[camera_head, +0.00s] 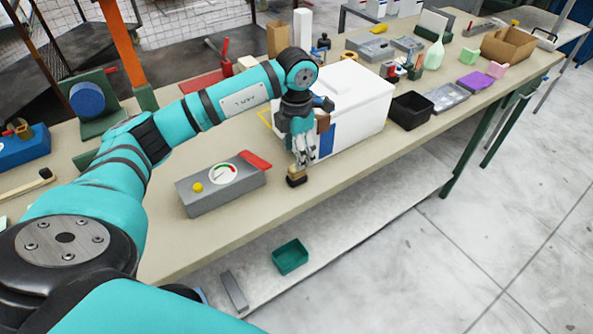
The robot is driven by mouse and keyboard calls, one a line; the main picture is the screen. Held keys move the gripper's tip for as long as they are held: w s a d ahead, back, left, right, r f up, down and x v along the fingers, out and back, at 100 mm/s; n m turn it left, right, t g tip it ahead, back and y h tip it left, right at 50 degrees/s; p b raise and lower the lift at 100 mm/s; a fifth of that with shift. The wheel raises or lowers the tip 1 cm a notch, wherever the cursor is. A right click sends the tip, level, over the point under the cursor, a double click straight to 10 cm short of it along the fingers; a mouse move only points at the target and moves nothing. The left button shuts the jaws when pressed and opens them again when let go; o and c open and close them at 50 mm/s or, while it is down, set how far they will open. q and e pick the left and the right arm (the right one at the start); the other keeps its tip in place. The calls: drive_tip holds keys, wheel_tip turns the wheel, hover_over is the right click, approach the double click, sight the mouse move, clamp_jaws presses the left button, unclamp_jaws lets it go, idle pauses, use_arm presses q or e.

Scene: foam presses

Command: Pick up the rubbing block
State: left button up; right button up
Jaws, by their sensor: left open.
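A small block with a tan top and dark base, which looks like the rubbing block (296,180), sits on the workbench near its front edge, in front of the white box. My left gripper (301,164) points down just above it, with its fingers at the block's top. The gripper is open. Whether the fingers touch the block cannot be told at this size. My right gripper is not in view.
A white box (365,97) stands right behind the gripper. A grey gauge box (222,187) with a red handle lies to the left. A black bin (411,109) stands to the right. The bench (350,172) is clear right of the block. A green tray (290,257) is on the lower shelf.

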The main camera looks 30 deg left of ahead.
sight(297, 174)
use_arm(q)
drive_tip(key=shift+f, duration=0.65)
wheel_tip(297, 174, down, 4)
drive_tip(key=shift+f+p, duration=0.1)
drive_tip(key=shift+p, duration=1.05)
drive_tip(key=shift+f, duration=0.5)
clamp_jaws()
